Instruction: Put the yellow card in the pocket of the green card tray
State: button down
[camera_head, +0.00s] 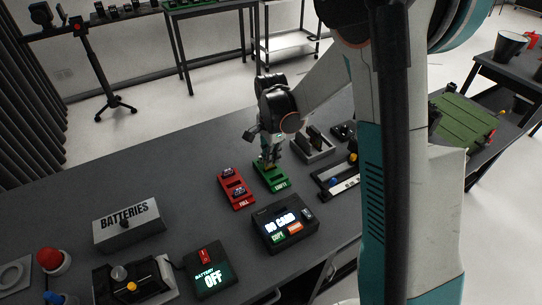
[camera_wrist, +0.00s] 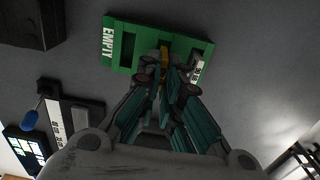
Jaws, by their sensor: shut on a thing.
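The green card tray (camera_head: 274,184), labelled EMPTY, lies on the dark table. It also shows at the top of the wrist view (camera_wrist: 119,49), with dark pockets in it. My gripper (camera_head: 268,162) is over the far part of this tray, pointing down. In the wrist view my gripper (camera_wrist: 166,72) is shut on the yellow card (camera_wrist: 164,54), of which only a narrow yellow strip shows between the fingertips. The card is at the tray's middle; the fingers hide its lower part, and I cannot tell whether it is inside a pocket.
A red tray (camera_head: 238,203) labelled FULL stands left of the green tray. A black reader (camera_head: 285,230) showing NO CARD is in front. A grey holder (camera_head: 316,153) is to the right. A BATTERIES box (camera_head: 128,226) and a battery device (camera_head: 210,270) stand further left.

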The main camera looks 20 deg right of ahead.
jog(key=shift+f+b, duration=0.9)
jog(key=shift+f, duration=0.3)
jog(key=c, duration=1.7)
grip_release()
notch_tip(320, 180, up, 12)
jog(key=shift+r, duration=0.1)
